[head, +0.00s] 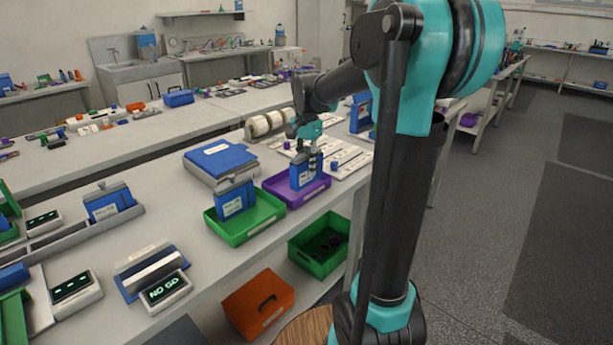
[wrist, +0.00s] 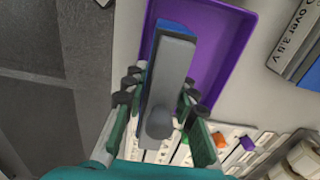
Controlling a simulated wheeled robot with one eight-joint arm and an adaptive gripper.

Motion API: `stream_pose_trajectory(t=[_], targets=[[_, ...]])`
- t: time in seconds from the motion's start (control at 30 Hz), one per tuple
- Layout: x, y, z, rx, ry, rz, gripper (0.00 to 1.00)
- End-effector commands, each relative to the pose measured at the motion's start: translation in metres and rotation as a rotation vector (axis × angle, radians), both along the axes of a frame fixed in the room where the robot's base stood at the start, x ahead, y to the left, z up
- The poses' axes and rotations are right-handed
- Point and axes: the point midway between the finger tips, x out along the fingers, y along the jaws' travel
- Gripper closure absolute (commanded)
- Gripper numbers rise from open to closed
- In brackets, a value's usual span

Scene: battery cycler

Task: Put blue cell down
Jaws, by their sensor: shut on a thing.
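A blue cell (head: 304,178) with a grey top and a white label stands upright at the purple tray (head: 312,193) on the bench. My gripper (head: 307,140) is above it and shut on its upper part. In the wrist view the cell (wrist: 172,60) lies between the two fingers of my gripper (wrist: 160,93), with the purple tray (wrist: 232,40) behind it. The cell overlaps the tray's interior. I cannot tell whether its bottom touches the tray floor.
A green tray (head: 262,214) holding another blue cell (head: 236,199) is left of the purple tray. A blue-lidded box (head: 220,158) stands behind them. A NO GO display (head: 165,292) is at the front left. White strips (head: 348,158) lie to the right.

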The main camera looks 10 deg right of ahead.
Motion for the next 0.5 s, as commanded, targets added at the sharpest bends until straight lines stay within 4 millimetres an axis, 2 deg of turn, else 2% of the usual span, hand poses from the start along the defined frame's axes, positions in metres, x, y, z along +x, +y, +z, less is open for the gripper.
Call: stream_pose_trajectory(t=[0.23,0.5], targets=[[0.0,0.0,-0.029,0.0,0.0,0.0,1.0],[0.0,0.0,-0.036,0.0,0.0,0.0,1.0]])
